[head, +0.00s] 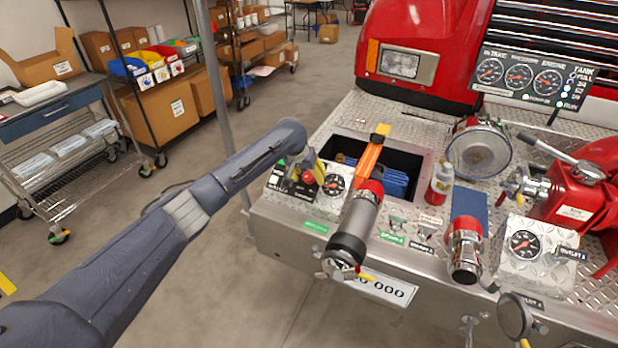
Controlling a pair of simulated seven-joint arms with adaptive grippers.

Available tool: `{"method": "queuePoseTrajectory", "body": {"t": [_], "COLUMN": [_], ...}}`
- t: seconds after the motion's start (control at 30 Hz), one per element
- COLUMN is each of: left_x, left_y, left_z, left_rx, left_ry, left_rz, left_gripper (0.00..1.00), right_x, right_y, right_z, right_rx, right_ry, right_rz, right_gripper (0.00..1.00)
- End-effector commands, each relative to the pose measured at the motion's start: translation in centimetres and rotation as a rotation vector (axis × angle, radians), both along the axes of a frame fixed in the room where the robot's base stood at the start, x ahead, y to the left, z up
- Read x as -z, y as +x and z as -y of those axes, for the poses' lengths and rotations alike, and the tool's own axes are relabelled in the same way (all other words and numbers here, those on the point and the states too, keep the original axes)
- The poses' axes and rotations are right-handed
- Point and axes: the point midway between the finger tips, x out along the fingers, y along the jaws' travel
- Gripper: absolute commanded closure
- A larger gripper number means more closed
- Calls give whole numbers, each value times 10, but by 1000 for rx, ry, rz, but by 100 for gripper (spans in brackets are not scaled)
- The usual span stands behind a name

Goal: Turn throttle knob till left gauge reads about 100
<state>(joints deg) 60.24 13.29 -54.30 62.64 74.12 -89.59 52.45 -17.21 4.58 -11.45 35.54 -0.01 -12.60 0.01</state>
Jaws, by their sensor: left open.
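My left gripper (316,170), with yellowish fingers, is open at the left end of the bumper, over the small control panel. A red knob (308,178) shows just under the fingers. The gripper partly covers it, and I cannot tell whether they touch. The other deck gauge (524,243) is at the right. My right gripper is not in view.
A nozzle (355,225) stands close to the right of the left gauge. Behind is an open compartment (425,160) with blue hose. A black panel (530,78) of several gauges stands at the back right. A bottle (440,182) and a capped outlet (464,250) stand farther right.

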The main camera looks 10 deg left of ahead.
Motion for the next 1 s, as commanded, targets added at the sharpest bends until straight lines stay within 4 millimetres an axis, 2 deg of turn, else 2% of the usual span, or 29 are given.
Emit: {"method": "queuePoseTrajectory", "body": {"t": [0.17,0.5,1.0], "left_x": [6,7,7], "left_y": [2,2,2], "left_z": [1,1,1], "left_rx": [0,1,1], "left_ry": [1,0,0], "left_rz": [0,0,0], "left_gripper": [39,39,97], "right_x": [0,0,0], "right_y": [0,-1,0], "right_z": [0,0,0], "right_rx": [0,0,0], "right_ry": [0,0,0], "right_rz": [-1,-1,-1], "right_gripper": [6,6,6]}}
